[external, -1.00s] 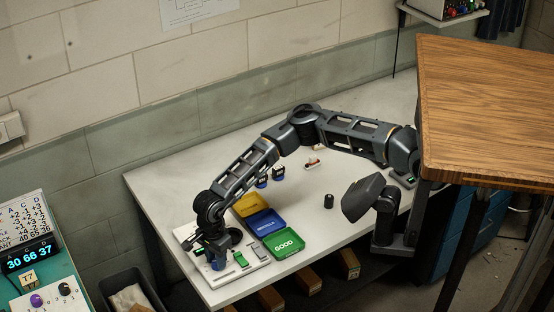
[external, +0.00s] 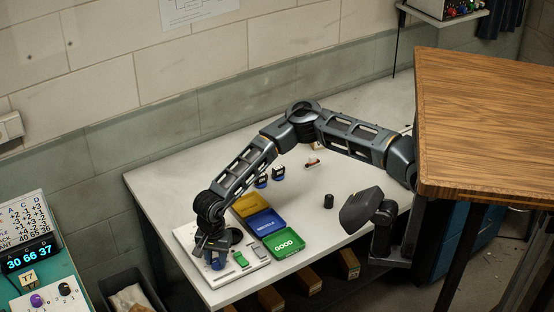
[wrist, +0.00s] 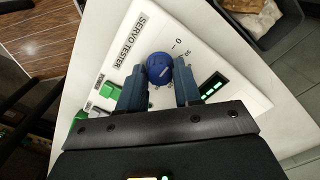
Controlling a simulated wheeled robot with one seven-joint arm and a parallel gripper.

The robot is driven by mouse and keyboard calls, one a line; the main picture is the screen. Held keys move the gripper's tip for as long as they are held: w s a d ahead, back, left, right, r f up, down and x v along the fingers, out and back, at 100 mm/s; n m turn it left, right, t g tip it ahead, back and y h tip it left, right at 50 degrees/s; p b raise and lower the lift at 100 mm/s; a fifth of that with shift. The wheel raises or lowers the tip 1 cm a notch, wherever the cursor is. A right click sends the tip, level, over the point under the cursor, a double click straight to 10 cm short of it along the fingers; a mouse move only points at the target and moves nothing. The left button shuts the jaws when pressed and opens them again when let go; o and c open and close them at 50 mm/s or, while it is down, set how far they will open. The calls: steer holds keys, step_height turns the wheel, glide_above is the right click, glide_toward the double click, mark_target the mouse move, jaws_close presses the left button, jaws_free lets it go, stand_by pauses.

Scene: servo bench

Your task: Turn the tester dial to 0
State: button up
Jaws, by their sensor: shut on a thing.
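The servo tester (wrist: 215,62) is a white panel with printed lettering at the near left end of the bench; it also shows in the external view (external: 184,234). Its blue dial (wrist: 160,68) sits between my gripper's (wrist: 161,74) two fingers, which are shut on it. The dial's pointer is hard to make out. In the external view my gripper (external: 214,262) reaches down onto the tester and mostly hides the dial.
Yellow (external: 247,205), blue (external: 264,223) and green "GOOD" (external: 285,244) trays lie beside the tester. A black cylinder (external: 328,201) and small servos (external: 278,173) stand farther along the bench. A wooden-topped table (external: 490,120) is at right. A bin (wrist: 265,15) stands on the floor.

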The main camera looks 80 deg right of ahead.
mark_target(216, 260)
steer(key=o, duration=1)
steer(key=shift+o, duration=0.2)
steer(key=shift+r, duration=0.1)
step_height(216, 260, up, 8)
steer(key=shift+f+b, duration=0.15)
steer(key=shift+b, duration=0.25)
